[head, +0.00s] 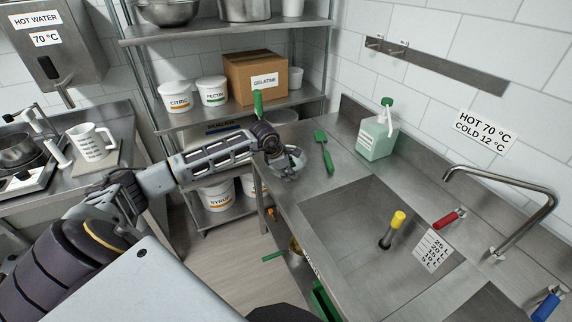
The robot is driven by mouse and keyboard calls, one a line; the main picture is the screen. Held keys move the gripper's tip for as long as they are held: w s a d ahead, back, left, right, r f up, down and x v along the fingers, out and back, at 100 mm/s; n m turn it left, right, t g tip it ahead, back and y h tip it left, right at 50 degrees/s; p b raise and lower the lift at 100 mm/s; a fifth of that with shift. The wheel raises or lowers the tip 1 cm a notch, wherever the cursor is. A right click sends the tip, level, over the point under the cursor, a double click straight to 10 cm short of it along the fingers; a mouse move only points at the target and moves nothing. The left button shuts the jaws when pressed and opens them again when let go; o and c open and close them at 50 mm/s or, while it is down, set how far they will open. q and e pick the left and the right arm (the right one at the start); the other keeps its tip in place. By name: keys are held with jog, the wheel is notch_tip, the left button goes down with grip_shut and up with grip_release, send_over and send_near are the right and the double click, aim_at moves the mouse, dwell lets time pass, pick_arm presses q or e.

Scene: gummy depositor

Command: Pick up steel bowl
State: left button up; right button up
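A small steel bowl (295,163) is at the left end of the steel sink counter, partly hidden by my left gripper. My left arm reaches across from the left, and my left gripper (279,160) is at the bowl, overlapping its near left side. The fingers are small and blend with the shiny metal, so I cannot tell whether they are open or shut, or touch the rim. A green handle (257,103) sticks up just behind my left wrist; what it belongs to is hidden. My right gripper is out of view.
The sink basin (345,222) holds a yellow-topped pipe (393,228). Shelves (222,121) with tubs and a box (255,77) stand behind. A larger steel bowl (168,12) is on the top shelf.

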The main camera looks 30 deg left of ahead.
pick_arm(q)
jog(key=shift+w+d+f, duration=0.1)
jog(key=shift+w+f, duration=0.2)
jog(key=shift+f, duration=0.35)
grip_shut()
jog(key=shift+r, duration=0.15)
